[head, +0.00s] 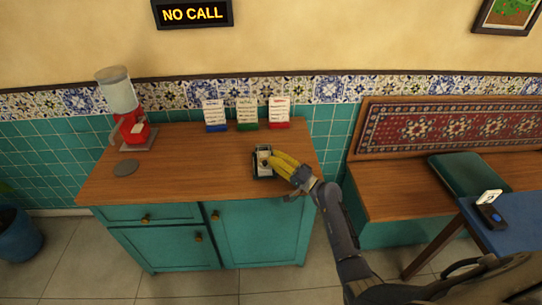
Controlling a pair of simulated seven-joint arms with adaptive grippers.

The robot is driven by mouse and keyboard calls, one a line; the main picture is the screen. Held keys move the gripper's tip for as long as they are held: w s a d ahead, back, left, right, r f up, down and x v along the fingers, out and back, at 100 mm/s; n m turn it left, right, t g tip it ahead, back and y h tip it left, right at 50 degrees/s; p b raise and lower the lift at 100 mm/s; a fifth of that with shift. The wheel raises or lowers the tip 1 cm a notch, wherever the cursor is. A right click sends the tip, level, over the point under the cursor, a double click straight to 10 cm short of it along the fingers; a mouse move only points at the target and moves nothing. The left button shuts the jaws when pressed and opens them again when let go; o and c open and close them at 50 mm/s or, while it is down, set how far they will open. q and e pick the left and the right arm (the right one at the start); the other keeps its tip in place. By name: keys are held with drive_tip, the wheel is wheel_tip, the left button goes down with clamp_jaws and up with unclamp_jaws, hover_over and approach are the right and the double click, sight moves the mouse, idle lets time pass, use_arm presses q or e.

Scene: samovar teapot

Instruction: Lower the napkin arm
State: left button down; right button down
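The napkin holder (263,161) is a small dark-framed stand with white inside, on the wooden counter top near its right end. Its arm is too small to make out clearly, and the right side of the holder is partly covered by my gripper. My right gripper (273,159) has yellow fingers that lie side by side, tips together at the holder's right side. The fingers look shut with nothing visible between them. I cannot tell whether they touch the holder. My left gripper is not in view.
The counter (190,180) also bears a red dispenser with a clear top (132,124), a grey disc (126,167) and three cards (247,113) along the tiled wall. A bench (400,185) and a blue table (510,225) stand at right. The counter's middle is clear.

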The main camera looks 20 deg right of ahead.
drive_tip(key=v, duration=1)
drive_tip(key=shift+s+d, duration=0.15)
drive_tip(key=shift+d, duration=0.1)
